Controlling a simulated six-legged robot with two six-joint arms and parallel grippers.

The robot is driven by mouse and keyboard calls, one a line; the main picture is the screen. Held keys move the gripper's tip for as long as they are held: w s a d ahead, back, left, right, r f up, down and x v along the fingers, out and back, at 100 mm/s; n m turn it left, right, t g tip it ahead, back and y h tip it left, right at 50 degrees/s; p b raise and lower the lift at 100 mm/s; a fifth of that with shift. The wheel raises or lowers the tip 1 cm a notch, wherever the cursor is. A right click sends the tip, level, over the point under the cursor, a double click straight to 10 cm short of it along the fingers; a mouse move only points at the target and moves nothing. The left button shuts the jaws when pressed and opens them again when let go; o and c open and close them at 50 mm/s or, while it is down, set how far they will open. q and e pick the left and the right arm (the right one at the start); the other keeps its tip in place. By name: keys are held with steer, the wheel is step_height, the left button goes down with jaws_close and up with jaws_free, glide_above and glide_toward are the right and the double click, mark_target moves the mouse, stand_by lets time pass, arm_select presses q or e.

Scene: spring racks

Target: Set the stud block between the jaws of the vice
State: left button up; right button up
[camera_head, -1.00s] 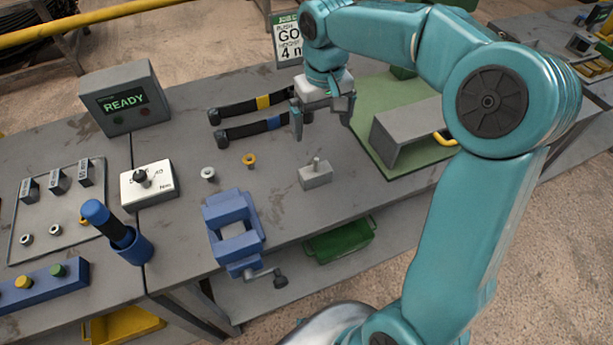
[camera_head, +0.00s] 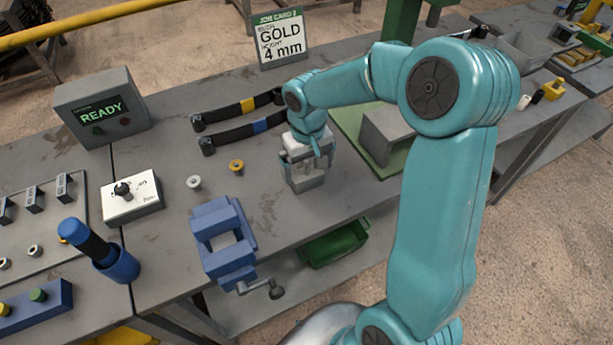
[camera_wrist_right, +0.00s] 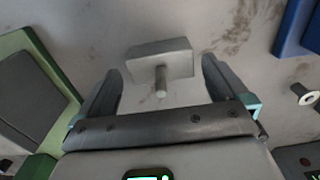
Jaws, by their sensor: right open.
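The stud block (camera_head: 308,184) is a small grey block with an upright stud, standing on the bench; in the wrist view the block (camera_wrist_right: 160,58) and its stud (camera_wrist_right: 161,82) show clearly. My right gripper (camera_head: 306,176) is just over it, pointing down and open. In the wrist view its fingers (camera_wrist_right: 160,90) are spread to either side of the stud, not closed on it. The blue vice (camera_head: 213,222) stands at the bench's front edge, left of the block, its jaws apart with an empty gap. My left gripper is out of view.
A silver ring (camera_head: 194,182) and a gold ring (camera_head: 236,166) lie behind the vice. A grey angled stand (camera_head: 385,140) on a green mat is right of the gripper. A blue-handled tool (camera_head: 85,240) stands at left.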

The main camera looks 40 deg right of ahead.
mark_target(307, 174)
steer(key=f, duration=0.3)
steer(key=shift+w+d+f, duration=0.1)
steer(key=shift+w+d, duration=0.05)
steer(key=shift+w, duration=0.15)
steer(key=shift+f, duration=0.35)
steer(key=shift+s, duration=0.2)
steer(key=shift+w, duration=0.15)
steer(key=c, duration=1.3)
steer(key=shift+r, duration=0.15)
